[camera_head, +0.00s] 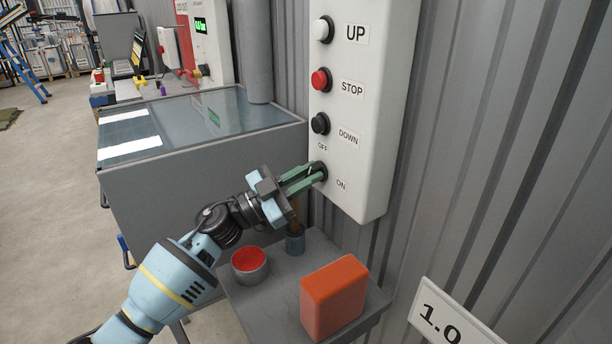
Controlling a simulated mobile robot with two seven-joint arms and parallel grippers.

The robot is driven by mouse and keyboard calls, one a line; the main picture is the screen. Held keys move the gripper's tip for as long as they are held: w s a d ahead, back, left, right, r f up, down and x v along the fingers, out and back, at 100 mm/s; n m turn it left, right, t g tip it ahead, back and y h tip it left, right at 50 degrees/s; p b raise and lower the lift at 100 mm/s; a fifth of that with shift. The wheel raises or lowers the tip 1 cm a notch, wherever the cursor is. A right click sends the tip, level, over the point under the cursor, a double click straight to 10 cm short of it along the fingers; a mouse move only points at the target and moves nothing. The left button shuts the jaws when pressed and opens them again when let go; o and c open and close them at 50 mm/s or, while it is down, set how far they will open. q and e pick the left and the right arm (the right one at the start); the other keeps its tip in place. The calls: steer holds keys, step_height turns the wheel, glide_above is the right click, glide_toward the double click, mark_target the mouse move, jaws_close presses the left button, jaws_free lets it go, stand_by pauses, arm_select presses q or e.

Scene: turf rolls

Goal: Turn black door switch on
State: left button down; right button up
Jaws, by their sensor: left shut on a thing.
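A white control box (372,75) is fixed to the corrugated wall. It carries a white UP button, a red STOP button and a black DOWN button. Below them is a black rotary switch (318,166) between the labels OFF and ON. My left gripper (316,174) reaches in from the lower left, and its green fingers are shut on the black switch. The fingers hide part of the switch, so I cannot tell which way it points. My right gripper is not in view.
A small grey table (262,307) below the box bears an orange block (332,297) and a grey container with a red top (249,263). A grey cabinet with a glassy top (200,170) stands left of the box. Open floor lies at the far left.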

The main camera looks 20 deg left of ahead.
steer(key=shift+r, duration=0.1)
arm_select(q)
steer(key=m+g+p, duration=0.1)
steer(key=m+g, duration=0.1)
steer(key=m, duration=0.2)
steer(key=shift+r+h, duration=0.15)
steer(key=shift+h, duration=0.25)
steer(key=m+g, duration=0.1)
steer(key=m, duration=0.2)
steer(key=m+g+p, duration=0.1)
steer(key=m, duration=0.1)
steer(key=shift+a+m+g, duration=0.1)
steer(key=shift+m+g, duration=0.2)
steer(key=shift+m, duration=0.1)
steer(key=m+g+p, duration=0.1)
steer(key=m, duration=0.2)
steer(key=shift+y, duration=0.3)
steer(key=shift+m+g+y+p, duration=0.3)
steer(key=shift+m+y+p, duration=0.1)
steer(key=shift+m, duration=0.9)
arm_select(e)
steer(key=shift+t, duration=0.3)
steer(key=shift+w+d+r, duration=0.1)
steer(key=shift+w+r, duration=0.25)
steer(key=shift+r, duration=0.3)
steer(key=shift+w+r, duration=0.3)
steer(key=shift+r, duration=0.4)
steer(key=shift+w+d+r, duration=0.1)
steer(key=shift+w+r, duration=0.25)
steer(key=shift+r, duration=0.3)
